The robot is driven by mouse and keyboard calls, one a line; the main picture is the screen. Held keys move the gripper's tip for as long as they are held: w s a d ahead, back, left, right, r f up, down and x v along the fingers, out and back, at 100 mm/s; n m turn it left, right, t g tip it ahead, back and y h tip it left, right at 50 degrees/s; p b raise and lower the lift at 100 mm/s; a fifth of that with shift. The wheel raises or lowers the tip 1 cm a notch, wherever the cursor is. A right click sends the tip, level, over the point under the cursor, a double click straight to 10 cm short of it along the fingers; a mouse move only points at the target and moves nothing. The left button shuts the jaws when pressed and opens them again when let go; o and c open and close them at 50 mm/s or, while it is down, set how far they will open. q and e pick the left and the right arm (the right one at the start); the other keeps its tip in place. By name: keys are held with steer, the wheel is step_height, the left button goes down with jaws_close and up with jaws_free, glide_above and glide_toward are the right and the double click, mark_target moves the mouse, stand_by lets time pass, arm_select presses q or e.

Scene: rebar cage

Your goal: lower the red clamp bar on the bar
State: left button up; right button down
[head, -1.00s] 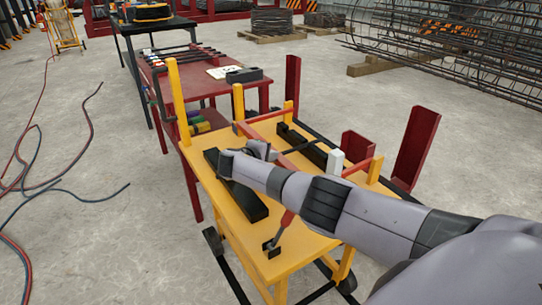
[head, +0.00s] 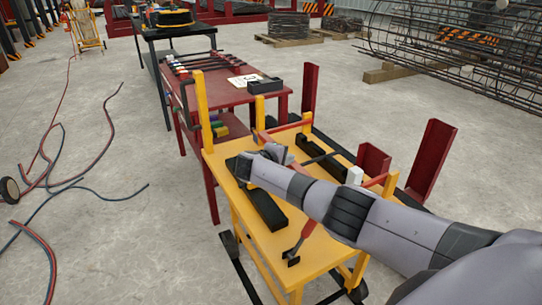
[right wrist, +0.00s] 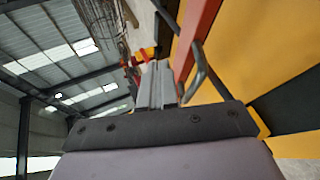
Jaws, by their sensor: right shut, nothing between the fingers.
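The red clamp bar (right wrist: 196,38) runs close beside my right gripper in the right wrist view, with a grey bent handle or hook (right wrist: 198,72) next to it. In the head view my arm hides much of the clamp bar over the yellow table (head: 233,172). My right gripper (head: 274,153) is above the far left part of that table, near the clamp bar. Its grey fingers (right wrist: 157,84) are together and empty. My left gripper is not in view.
Black blocks (head: 267,211) lie on the table. A red-handled tool (head: 304,238) is at its near edge. Yellow posts (head: 202,105) and red uprights (head: 431,160) stand around it. A red table (head: 218,90) stands behind. Floor at left holds hoses (head: 75,187).

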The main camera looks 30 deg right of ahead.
steer(key=p+v, duration=0.1)
steer(key=v, duration=0.6)
steer(key=shift+a+p, duration=0.25)
steer(key=shift+p, duration=0.15)
steer(key=shift+s+f, duration=0.1)
steer(key=shift+s, duration=0.05)
steer(key=s+a+f+y, duration=0.2)
steer(key=s+a+f, duration=0.2)
steer(key=s, duration=0.1)
steer(key=s+a+f+y, duration=0.2)
steer(key=s+a+f, duration=0.2)
steer(key=s+f, duration=0.1)
steer(key=s+a+f+g+y, duration=0.1)
steer(key=s+a+f+y, duration=0.2)
steer(key=s, duration=0.3)
steer(key=shift+s+a+f, duration=0.2)
steer(key=shift+a+f, duration=0.55)
steer(key=shift+f, duration=0.15)
steer(key=s+r+m+y, duration=0.2)
steer(key=s+r+y, duration=0.1)
steer(key=s, duration=0.8)
steer(key=s+r+m+y, duration=0.1)
steer(key=s+r+y, duration=0.15)
steer(key=s, duration=0.85)
steer(key=w+a+t+y+p, duration=0.1)
steer(key=w+a+t+p, duration=0.2)
steer(key=w+t+p, duration=0.3)
steer(key=shift+w+a+p, duration=0.15)
steer(key=shift+p, duration=1.1)
